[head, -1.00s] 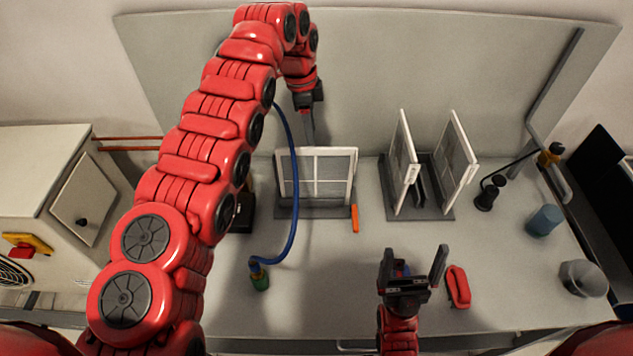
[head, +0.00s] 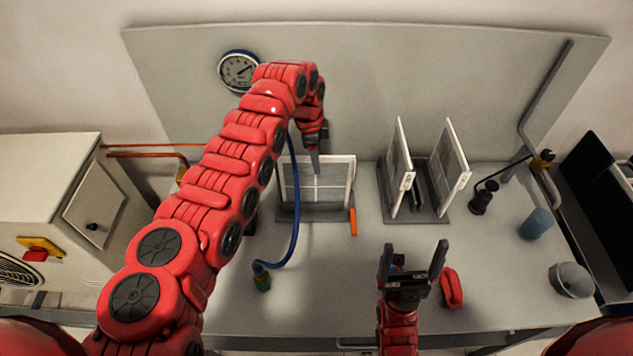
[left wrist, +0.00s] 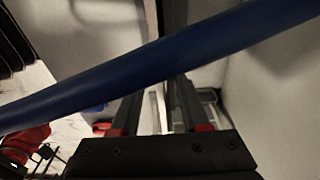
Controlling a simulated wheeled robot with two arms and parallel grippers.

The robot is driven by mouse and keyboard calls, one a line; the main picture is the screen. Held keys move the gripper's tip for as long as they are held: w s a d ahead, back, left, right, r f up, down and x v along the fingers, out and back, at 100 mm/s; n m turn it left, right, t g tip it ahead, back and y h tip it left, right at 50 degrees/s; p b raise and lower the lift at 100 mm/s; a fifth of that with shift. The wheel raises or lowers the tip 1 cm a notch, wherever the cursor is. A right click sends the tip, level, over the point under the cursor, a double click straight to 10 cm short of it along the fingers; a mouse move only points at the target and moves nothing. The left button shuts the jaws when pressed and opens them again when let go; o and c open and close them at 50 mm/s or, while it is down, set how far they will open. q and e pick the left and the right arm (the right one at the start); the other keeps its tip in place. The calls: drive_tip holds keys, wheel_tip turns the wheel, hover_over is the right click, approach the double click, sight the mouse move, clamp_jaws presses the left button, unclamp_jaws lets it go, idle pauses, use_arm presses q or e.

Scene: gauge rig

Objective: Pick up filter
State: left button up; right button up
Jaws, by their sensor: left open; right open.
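A white-framed filter (head: 334,168) with a grey mesh stands upright in a dark stand (head: 312,213) at the middle of the bench. Two more white-framed filters (head: 401,160) (head: 452,165) stand in a rack to the right. My left gripper (head: 315,170) is open and points down, its tips overlapping the upper part of the middle filter in the head view. In the left wrist view, a pale strip (left wrist: 161,108), likely the filter's edge, shows between the fingers; contact cannot be told. My right gripper (head: 413,250) is open and empty over the front of the bench.
A blue hose (head: 295,225) hangs beside my left arm and crosses the left wrist view (left wrist: 160,65). A red object (head: 452,288) lies right of my right gripper. An orange piece (head: 353,222) is by the stand. A round gauge (head: 238,71) is on the back panel.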

use_arm(q)
drive_tip(key=c, duration=0.7)
clamp_jaws()
drive_tip(key=shift+r, duration=0.15)
